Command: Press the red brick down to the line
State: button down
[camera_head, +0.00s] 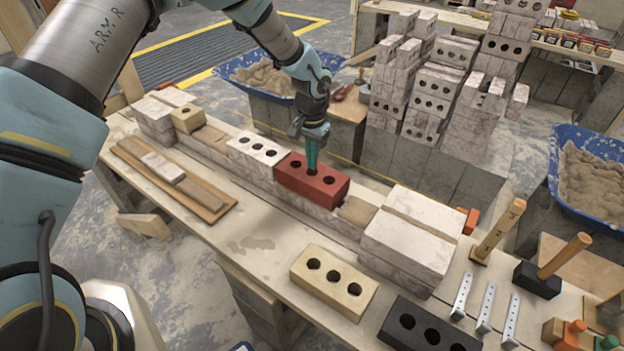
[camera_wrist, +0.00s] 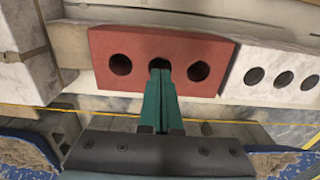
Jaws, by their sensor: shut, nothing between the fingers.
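The red brick (camera_head: 312,182), with three holes, lies on the low brick course between a white three-hole brick (camera_head: 258,149) and a bare mortar patch (camera_head: 357,211). In the wrist view the red brick (camera_wrist: 205,47) fills the upper middle, beside the white brick (camera_wrist: 275,75). My gripper (camera_head: 312,168) points down at the red brick's top, its green fingers together and empty. In the wrist view the fingertips (camera_wrist: 160,72) overlap the middle hole; I cannot tell if they touch the brick. A yellow string line (camera_head: 355,167) runs behind the course.
A stack of pale bricks (camera_head: 410,240) stands right of the course. A cream brick (camera_head: 333,283) and a black brick (camera_head: 428,329) lie in front. A board with wooden strips (camera_head: 170,180) lies left.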

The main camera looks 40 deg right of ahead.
jog(key=shift+a+f+b, duration=0.1)
jog(key=shift+f+b, duration=0.85)
jog(key=shift+f, duration=0.2)
dwell(1.4)
jog(key=shift+r+p, duration=1.45)
jog(key=shift+r, duration=1.2)
